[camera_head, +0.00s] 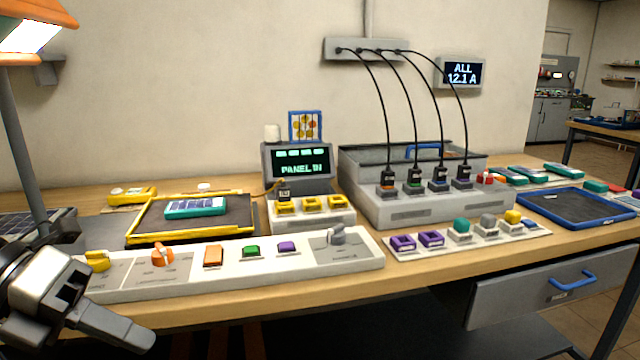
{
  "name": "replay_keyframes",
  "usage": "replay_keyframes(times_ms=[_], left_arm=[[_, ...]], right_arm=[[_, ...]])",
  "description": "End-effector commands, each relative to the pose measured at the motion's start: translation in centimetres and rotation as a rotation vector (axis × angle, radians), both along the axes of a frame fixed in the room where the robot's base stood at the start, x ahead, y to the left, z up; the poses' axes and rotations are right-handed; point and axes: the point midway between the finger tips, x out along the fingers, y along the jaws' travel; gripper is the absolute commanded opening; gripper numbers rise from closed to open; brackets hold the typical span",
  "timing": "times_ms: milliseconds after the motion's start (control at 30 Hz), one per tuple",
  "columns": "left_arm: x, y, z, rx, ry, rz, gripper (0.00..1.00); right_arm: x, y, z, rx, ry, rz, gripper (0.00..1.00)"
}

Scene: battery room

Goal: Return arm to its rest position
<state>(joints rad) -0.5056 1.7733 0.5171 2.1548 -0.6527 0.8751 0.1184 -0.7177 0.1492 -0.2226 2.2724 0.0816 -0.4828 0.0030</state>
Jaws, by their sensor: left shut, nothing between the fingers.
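My left gripper (138,338) shows at the lower left, at the near edge of the workbench. Its dark fingers are shut and empty, pointing to the right and down. The metal wrist behind it (48,280) covers the left end of the white control strip (195,278). The gripper appears in front of the bench edge; I cannot tell whether it touches anything. My right gripper is not in view.
The wooden workbench (350,275) holds a yellow-framed tray (135,235) with a teal panel, a display reading "PANEL IN" (302,165), a grey cabled dock (400,207), a row of coloured knobs and a blue-rimmed tray (560,205). A lamp (20,110) rises at left.

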Motion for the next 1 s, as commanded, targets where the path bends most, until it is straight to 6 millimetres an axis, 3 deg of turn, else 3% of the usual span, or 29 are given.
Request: replay_keyframes(times_ms=[133,267,400,500,567,700,900,1000], left_arm=[[2.3,2.1,-0.7,-0.405,0.103,0.344,0.00],[3.9,4.8,-3.3,-0.723,0.227,0.684,0.00],[4.0,7.1,-8.6,-1.004,0.420,1.063,0.00],[2.8,7.2,-13.4,-1.162,0.605,1.329,0.00],[1.6,6.4,-16.4,-1.237,0.736,1.480,0.00],[-1.7,1.9,-22.1,-1.334,1.065,1.761,0.00],[-4.9,-4.6,-25.3,-1.349,1.416,1.943,0.00],[-5.4,-6.0,-25.7,-1.343,1.483,1.966,0.00]], right_arm=[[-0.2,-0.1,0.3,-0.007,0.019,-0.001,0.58],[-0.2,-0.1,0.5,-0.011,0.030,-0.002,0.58],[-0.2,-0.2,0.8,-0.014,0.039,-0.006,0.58],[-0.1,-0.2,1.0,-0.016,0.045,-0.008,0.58],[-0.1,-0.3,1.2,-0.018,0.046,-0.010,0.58],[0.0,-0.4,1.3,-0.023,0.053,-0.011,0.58],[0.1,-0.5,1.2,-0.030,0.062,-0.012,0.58],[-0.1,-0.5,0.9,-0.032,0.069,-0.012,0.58]])
